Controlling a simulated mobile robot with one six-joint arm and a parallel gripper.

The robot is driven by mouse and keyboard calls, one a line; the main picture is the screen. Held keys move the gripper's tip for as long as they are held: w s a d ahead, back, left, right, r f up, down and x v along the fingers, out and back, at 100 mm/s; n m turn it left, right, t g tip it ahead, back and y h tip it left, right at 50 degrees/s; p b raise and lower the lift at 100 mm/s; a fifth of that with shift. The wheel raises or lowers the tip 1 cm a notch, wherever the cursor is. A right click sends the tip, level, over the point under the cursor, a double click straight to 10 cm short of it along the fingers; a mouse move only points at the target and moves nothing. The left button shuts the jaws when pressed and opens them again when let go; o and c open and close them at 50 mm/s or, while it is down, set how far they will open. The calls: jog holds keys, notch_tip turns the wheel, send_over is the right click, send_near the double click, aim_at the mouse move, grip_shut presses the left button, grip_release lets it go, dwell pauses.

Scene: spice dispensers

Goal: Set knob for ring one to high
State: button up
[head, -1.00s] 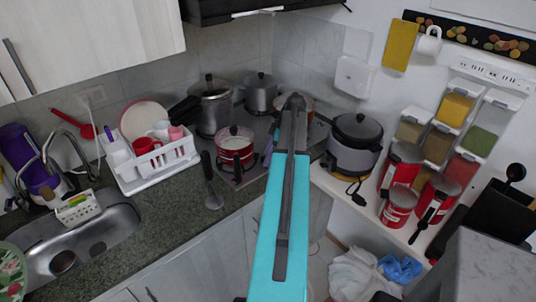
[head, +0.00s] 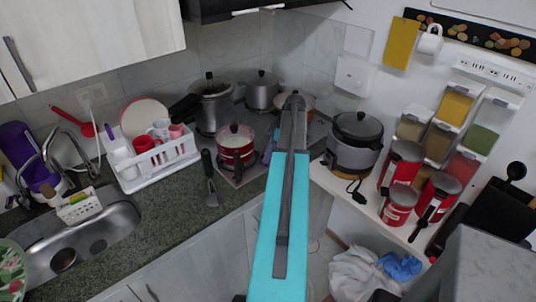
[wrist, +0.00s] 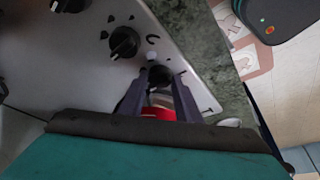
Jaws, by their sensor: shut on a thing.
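In the wrist view, a light metal stove panel (wrist: 85,75) carries black round knobs. One knob (wrist: 160,76) sits between the fingertips of my gripper (wrist: 159,80), which is shut on it. A second knob (wrist: 124,42) stands beside it, up and to the left, and a third knob (wrist: 70,4) is cut off at the top edge. Which knob belongs to ring one cannot be read.
A red pot (head: 236,158), a tall steel pot (head: 213,112) and another lidded pot (head: 262,92) stand on the stove. A black spatula (head: 210,178) lies at its left. A rice cooker (head: 354,150) stands right of my arm. A red patch (wrist: 158,113) shows between my fingers.

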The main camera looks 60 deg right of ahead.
jog(key=shift+a+f+m+b, duration=0.1)
jog(key=shift+m+b, duration=0.2)
jog(key=m+b, duration=0.1)
jog(key=m+h+b, duration=0.1)
jog(key=m, duration=0.1)
jog(key=shift+s+a+h+b, duration=0.1)
jog(key=shift+a+h+b, duration=0.1)
jog(key=shift+h+b, duration=0.1)
jog(key=m+h+b, duration=0.1)
jog(key=m, duration=0.2)
jog(key=shift+a, duration=0.1)
jog(key=shift+m+h+b, duration=0.45)
jog(key=shift+m+h, duration=0.15)
jog(key=shift+m, duration=0.9)
jog(key=o, duration=1.1)
jog(key=shift+c, duration=0.2)
jog(key=shift+r, duration=0.25)
